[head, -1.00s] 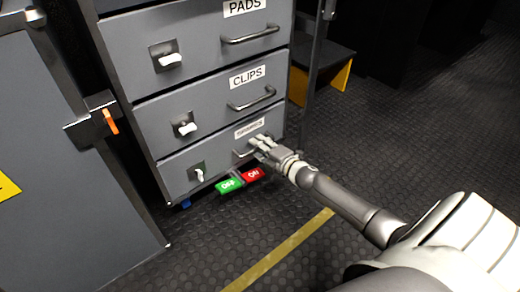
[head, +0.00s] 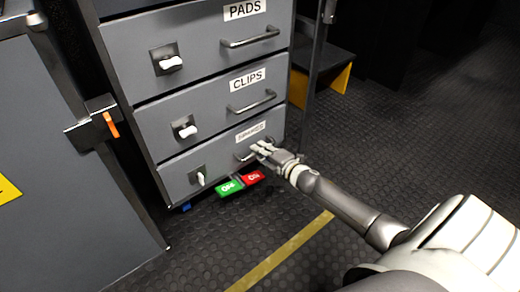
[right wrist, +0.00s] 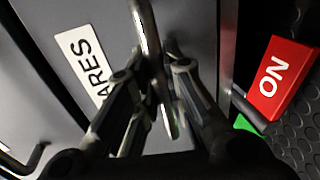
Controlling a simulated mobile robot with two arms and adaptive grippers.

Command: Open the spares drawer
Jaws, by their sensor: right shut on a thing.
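The spares drawer (head: 222,165) is the lowest drawer of a grey cabinet. Its label is partly readable in the right wrist view (right wrist: 83,65). Its front looks about flush with the cabinet. Its white latch knob (head: 200,178) points up and down, while the knobs above lie more sideways. My right gripper (head: 262,149) is shut on the bar handle of the spares drawer. The handle (right wrist: 146,28) runs between its fingers in the right wrist view (right wrist: 158,90). The fingers hide part of the handle and label. My left gripper is not in view.
The clips drawer (head: 205,115) and pads drawer (head: 200,45) above are closed. A green OFF tag (head: 229,187) and red ON tag (head: 253,178) are at the cabinet's lower front edge. A grey cabinet (head: 70,200) stands at the left. The floor (head: 420,130) is clear at the right.

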